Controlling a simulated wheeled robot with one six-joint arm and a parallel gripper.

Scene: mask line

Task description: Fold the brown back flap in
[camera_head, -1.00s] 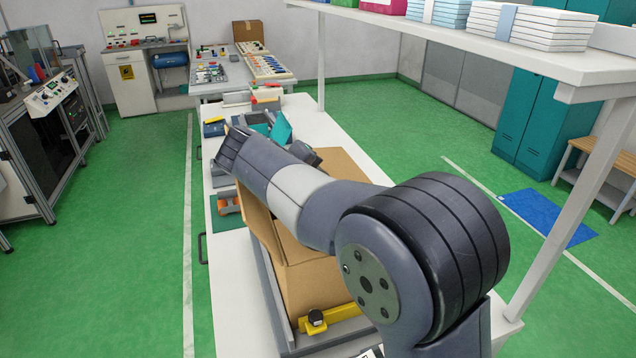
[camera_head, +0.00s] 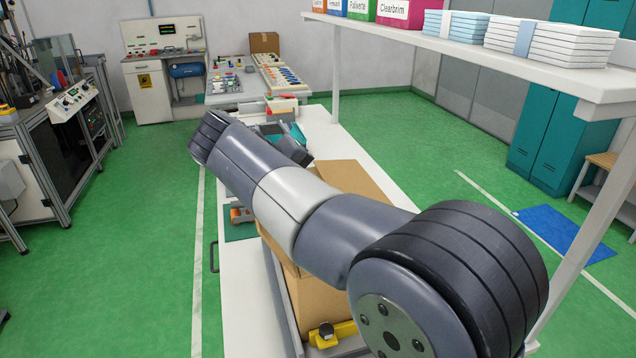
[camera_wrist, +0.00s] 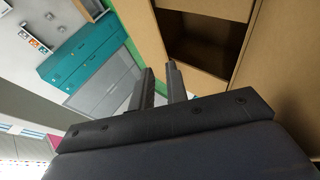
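The brown cardboard box (camera_head: 318,303) stands on the white bench in the head view, largely hidden behind my arm. A brown flap (camera_head: 352,178) shows beyond my arm; I cannot tell whether it is the back flap. In the wrist view the box's dark opening (camera_wrist: 200,42) is at the top, with brown cardboard panels (camera_wrist: 288,75) at the right. My gripper (camera_wrist: 160,70) has its two fingers apart, with a narrow gap and nothing between them. It is beside the opening in that picture; contact with cardboard is not visible.
A yellow clamp piece (camera_head: 335,334) sits at the box's near edge. A white overhead shelf (camera_head: 480,62) with bright boxes and paper stacks runs along the right, on a white post. An orange item (camera_head: 241,215) lies left of the box.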

